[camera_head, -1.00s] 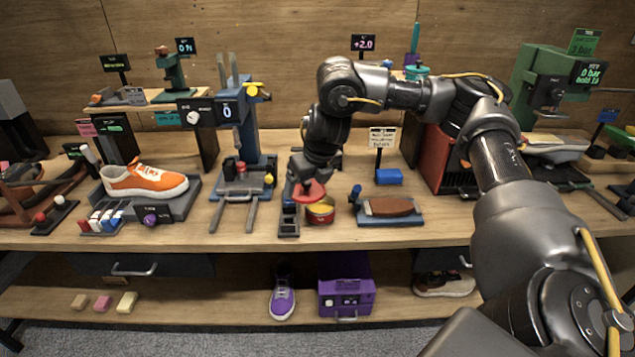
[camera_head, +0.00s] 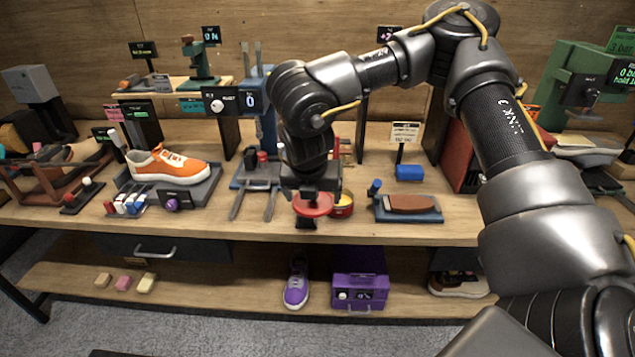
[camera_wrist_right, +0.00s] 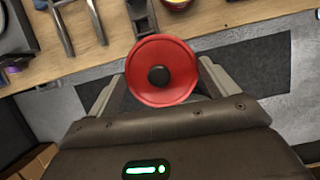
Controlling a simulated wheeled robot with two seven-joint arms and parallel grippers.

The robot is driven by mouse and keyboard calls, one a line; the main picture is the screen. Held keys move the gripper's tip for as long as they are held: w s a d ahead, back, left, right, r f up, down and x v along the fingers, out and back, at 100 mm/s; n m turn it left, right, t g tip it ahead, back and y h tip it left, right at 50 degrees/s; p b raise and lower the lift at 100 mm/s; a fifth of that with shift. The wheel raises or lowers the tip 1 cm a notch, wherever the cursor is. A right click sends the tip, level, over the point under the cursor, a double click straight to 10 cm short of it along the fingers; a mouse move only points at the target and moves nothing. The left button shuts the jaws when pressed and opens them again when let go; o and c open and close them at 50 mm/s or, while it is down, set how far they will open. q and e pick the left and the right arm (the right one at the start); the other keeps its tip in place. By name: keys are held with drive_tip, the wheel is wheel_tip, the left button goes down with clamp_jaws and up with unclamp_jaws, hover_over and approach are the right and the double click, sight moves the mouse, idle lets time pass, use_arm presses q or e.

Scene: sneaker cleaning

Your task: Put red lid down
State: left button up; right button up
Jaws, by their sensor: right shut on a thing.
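The red lid (camera_head: 313,204) is a round disc with a dark knob at its middle. My right gripper (camera_head: 310,192) is shut on it and holds it near the front edge of the workbench, just left of an open red tin (camera_head: 342,205) with yellow contents. In the right wrist view the lid (camera_wrist_right: 161,71) sits between the two fingers of the right gripper (camera_wrist_right: 160,88). The lid appears raised, with the bench edge and the floor behind it. My left gripper is not in view.
The wooden bench (camera_head: 350,233) has some bare room along its front edge. A brown brush on a blue tray (camera_head: 408,208) lies to the right. An orange sneaker (camera_head: 166,166) stands left. A fork-like stand (camera_head: 243,203) is close on the left. A purple box (camera_head: 360,288) is below.

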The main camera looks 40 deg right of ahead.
drive_tip(key=s+a+f+m+g+y, duration=0.1)
drive_tip(key=s+a+m+g, duration=0.2)
drive_tip(key=m, duration=1.1)
drive_tip(key=s+a+f+m+g+y, duration=0.2)
drive_tip(key=s+a+m+g, duration=0.2)
drive_tip(key=m, duration=1)
drive_tip(key=shift+s+a+g, duration=0.3)
drive_tip(key=shift+a+g, duration=0.2)
drive_tip(key=shift+a, duration=0.2)
